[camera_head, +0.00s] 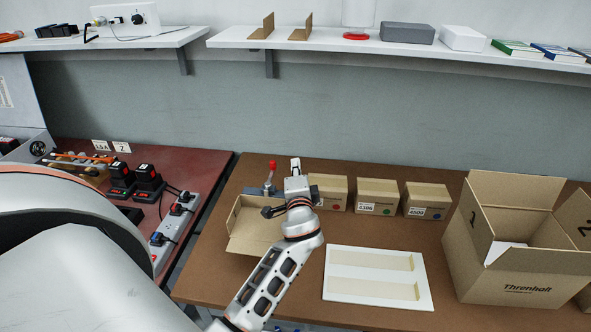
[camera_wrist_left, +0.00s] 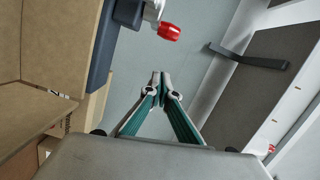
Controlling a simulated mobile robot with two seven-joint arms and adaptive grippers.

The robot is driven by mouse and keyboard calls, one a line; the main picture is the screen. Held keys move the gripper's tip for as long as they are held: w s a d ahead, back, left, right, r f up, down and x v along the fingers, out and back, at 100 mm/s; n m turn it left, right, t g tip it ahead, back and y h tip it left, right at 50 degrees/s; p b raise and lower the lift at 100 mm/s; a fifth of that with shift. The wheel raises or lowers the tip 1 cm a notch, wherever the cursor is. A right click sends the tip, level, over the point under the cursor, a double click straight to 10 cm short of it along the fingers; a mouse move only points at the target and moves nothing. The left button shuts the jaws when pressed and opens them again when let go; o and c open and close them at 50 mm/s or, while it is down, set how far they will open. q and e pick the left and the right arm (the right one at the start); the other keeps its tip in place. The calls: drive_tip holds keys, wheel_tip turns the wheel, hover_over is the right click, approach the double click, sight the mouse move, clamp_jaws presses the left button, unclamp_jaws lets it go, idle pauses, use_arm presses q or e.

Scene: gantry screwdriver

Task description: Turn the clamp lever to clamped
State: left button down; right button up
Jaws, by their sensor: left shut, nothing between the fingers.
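The clamp lever shows as an upright red knob (camera_head: 272,164) above a grey clamp (camera_head: 265,189) at the back left of the brown table. In the left wrist view the red knob (camera_wrist_left: 169,32) sits on a metal stem beside a dark blue body (camera_wrist_left: 116,38). My left gripper (camera_head: 295,163) is just right of the knob in the head view. In the left wrist view its green-sided fingers (camera_wrist_left: 160,82) are shut and empty, apart from the knob. My wrist hides part of the clamp's surroundings. My right gripper is not in view.
An open cardboard box (camera_head: 245,228) stands directly in front of the clamp. Small labelled boxes (camera_head: 377,197) line the table to the right. A white board (camera_head: 378,305) and a large open carton (camera_head: 480,240) lie farther right. A shelf (camera_head: 400,46) runs above.

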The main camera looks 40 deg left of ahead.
use_arm(q)
drive_tip(key=w+d+b+v, duration=0.1)
drive_tip(key=v, duration=0.9)
drive_tip(key=shift+d, duration=0.15)
drive_tip(key=shift+w, duration=0.15)
